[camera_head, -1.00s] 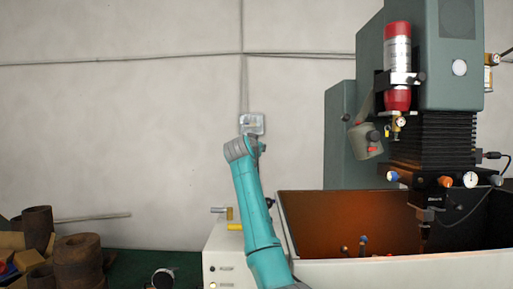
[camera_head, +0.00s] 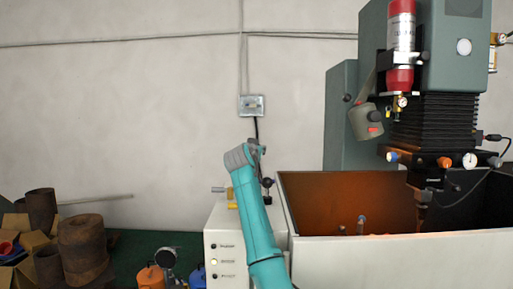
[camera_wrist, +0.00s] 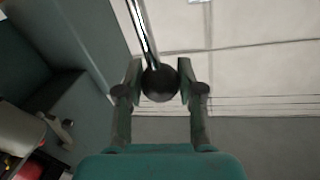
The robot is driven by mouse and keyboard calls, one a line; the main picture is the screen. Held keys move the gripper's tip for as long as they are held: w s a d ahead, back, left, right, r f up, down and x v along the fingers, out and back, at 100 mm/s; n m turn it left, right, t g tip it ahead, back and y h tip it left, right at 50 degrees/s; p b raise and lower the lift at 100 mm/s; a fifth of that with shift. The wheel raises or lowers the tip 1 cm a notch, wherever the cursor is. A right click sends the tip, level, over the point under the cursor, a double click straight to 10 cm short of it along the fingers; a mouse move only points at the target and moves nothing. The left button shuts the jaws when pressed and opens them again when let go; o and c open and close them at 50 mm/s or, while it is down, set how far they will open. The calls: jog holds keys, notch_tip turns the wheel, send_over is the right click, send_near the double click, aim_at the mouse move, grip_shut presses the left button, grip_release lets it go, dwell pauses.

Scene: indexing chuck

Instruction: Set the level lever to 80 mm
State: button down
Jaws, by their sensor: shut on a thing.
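The level lever shows in the wrist view as a bright metal rod (camera_wrist: 143,35) ending in a dark ball knob (camera_wrist: 160,83). The ball sits between the two fingers of my gripper (camera_wrist: 161,84), which is shut on it. The rod runs from the ball to the top edge of that view. In the head view my gripper (camera_head: 262,146) is small, above the white control cabinet (camera_head: 226,252) and in front of the wall. The lever's ball cannot be told apart there. No scale reading is legible.
The green-grey machine (camera_head: 452,50) and its open orange-walled tank (camera_head: 330,195) stand to the right. A small dark knob (camera_head: 267,183) rises beside my arm. The wall area left of my arm is clear.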

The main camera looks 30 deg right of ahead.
jog(key=c, duration=0.7)
grip_release()
jog(key=v, duration=1.2)
